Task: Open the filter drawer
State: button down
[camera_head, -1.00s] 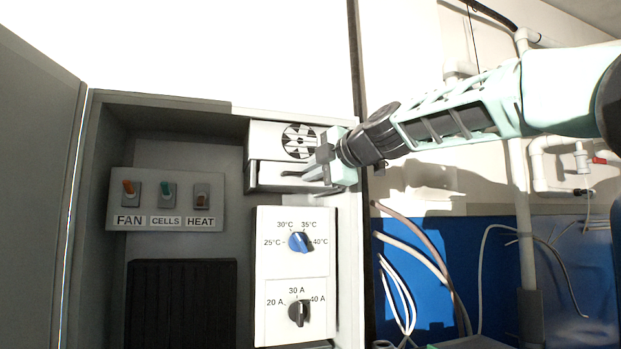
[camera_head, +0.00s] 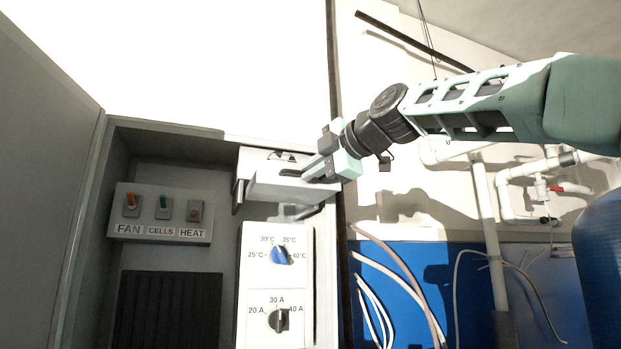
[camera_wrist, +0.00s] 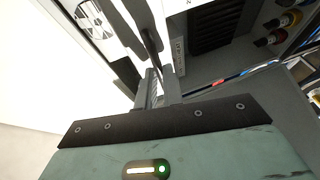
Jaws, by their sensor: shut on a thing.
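The filter drawer (camera_head: 270,187) is a white box below the fan housing (camera_head: 258,155), at the top right of the grey cabinet. It stands out from the housing toward me, with a rail showing under its left side. My gripper (camera_head: 312,172) is at the drawer's front right, shut on the drawer's handle; the fingers hide most of the grip. In the wrist view my gripper's fingers (camera_wrist: 157,88) show close together, with the round fan grille (camera_wrist: 95,18) to their upper left. The inside of the drawer is not visible.
A switch panel (camera_head: 163,213) with FAN, CELLS and HEAT toggles is on the left inside the cabinet. A white panel with a blue knob (camera_head: 281,255) and a black knob (camera_head: 278,320) is below the drawer. The grey cabinet door (camera_head: 40,190) stands open at left.

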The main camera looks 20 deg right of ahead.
jog(key=c, duration=1.5)
grip_release()
jog(key=b+v, duration=0.5)
jog(key=v, duration=1.2)
jog(key=shift+s+d+b, duration=0.1)
jog(key=shift+s+b, duration=0.1)
jog(key=shift+b, duration=0.1)
